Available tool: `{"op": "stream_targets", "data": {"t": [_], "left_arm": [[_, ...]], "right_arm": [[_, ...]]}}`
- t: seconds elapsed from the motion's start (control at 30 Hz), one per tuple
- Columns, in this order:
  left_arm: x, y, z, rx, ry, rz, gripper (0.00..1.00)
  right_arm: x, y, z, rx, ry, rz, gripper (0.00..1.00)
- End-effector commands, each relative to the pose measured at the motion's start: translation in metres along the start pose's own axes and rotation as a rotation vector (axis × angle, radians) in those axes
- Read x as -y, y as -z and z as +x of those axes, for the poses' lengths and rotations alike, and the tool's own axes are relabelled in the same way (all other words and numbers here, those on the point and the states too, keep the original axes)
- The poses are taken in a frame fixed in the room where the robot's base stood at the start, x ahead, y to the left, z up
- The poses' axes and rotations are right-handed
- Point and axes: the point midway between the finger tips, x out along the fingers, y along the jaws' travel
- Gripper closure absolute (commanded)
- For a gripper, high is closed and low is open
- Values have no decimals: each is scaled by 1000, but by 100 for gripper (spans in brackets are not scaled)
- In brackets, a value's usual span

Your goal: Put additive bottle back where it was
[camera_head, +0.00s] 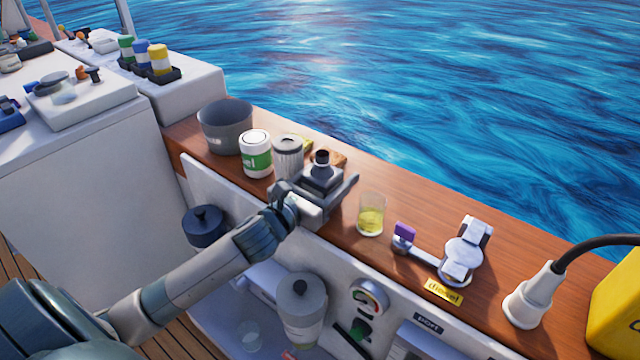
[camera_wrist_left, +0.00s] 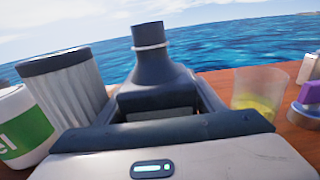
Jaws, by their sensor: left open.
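A dark bottle with a narrow neck (camera_head: 321,158) stands upright on the wooden ledge. It looks like the additive bottle, but no label shows. In the left wrist view the same bottle (camera_wrist_left: 150,65) is straight ahead, its shoulders between the fingers. My left gripper (camera_head: 325,178) is open around its lower part, with a gap showing beside the right finger. The bottle's base is hidden by the gripper. My right gripper is in neither view. Green, blue and yellow-topped bottles (camera_head: 159,60) stand in dark holders on the white box at the upper left.
A ribbed grey canister (camera_head: 288,158), a green-labelled can (camera_head: 256,155) and a grey pot (camera_head: 226,128) stand left of the gripper. A glass of yellow liquid (camera_head: 371,215) is close on its right. A diesel filler cap (camera_head: 462,258) and white nozzle (camera_head: 533,297) are farther right.

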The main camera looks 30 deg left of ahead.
Motion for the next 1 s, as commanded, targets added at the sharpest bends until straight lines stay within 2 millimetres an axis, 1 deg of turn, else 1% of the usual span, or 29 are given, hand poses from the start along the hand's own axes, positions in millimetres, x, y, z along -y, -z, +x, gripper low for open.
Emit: {"op": "stream_targets", "data": {"t": [0.03,0.13,0.27,0.7,0.83,1.0], "left_arm": [[0,-2,0,1,0,0,38],[0,-1,-6,0,0,0,38],[0,0,-19,-1,0,1,38],[0,0,-84,-2,1,0,38],[0,0,-100,-2,0,0,38],[0,-1,-114,-1,0,0,38]], "right_arm": [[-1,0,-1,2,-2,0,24],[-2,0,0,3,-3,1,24],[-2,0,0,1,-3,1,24],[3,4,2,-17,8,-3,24],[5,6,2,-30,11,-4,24],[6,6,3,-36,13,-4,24]]}}
